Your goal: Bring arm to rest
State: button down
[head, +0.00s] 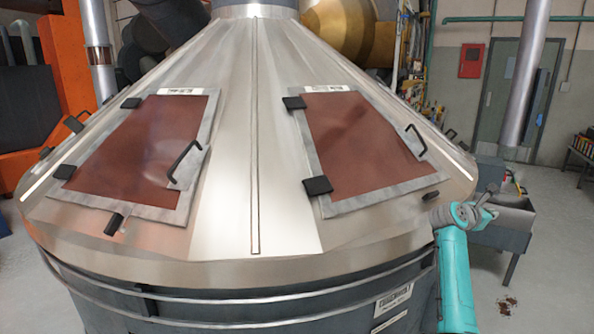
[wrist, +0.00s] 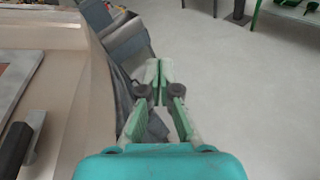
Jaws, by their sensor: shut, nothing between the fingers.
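My teal arm rises at the right of the head view, beside the right edge of the large metal cone. My gripper (wrist: 158,72) shows in the wrist view with its green-padded fingertips together and nothing between them. In the head view the wrist end is small and the fingers are hard to make out. The gripper is apart from the cone (head: 260,130) and its hatches.
The cone carries a left hatch (head: 150,145) and a right hatch (head: 355,135), both lying flat with black handles. A grey metal bin on legs (head: 508,215) stands behind my arm. Open floor (head: 560,270) lies to the right.

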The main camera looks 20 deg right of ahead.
jog(key=s+a+f+n+t+h, duration=0.1)
jog(key=s+a+f+n+t, duration=0.35)
jog(key=a+f+n, duration=0.55)
jog(key=s+a+f+n+t+h, duration=0.1)
jog(key=s+a+f+n+t, duration=0.35)
jog(key=a, duration=0.95)
jog(key=s+a+f+n+t+h, duration=0.1)
jog(key=s+a+f+n+t, duration=0.2)
jog(key=s+a+f+n, duration=0.6)
jog(key=s+a+n+t+y, duration=0.1)
jog(key=s+a+n+y, duration=0.8)
jog(key=s+a+n, duration=0.4)
jog(key=s+a+r+n+t+y, duration=0.1)
jog(key=s+a+n+y, duration=0.8)
jog(key=s+a+n, duration=0.4)
jog(key=a+n, duration=0.5)
jog(key=n, duration=0.1)
jog(key=shift+n+y, duration=0.3)
jog(key=shift+n, duration=0.05)
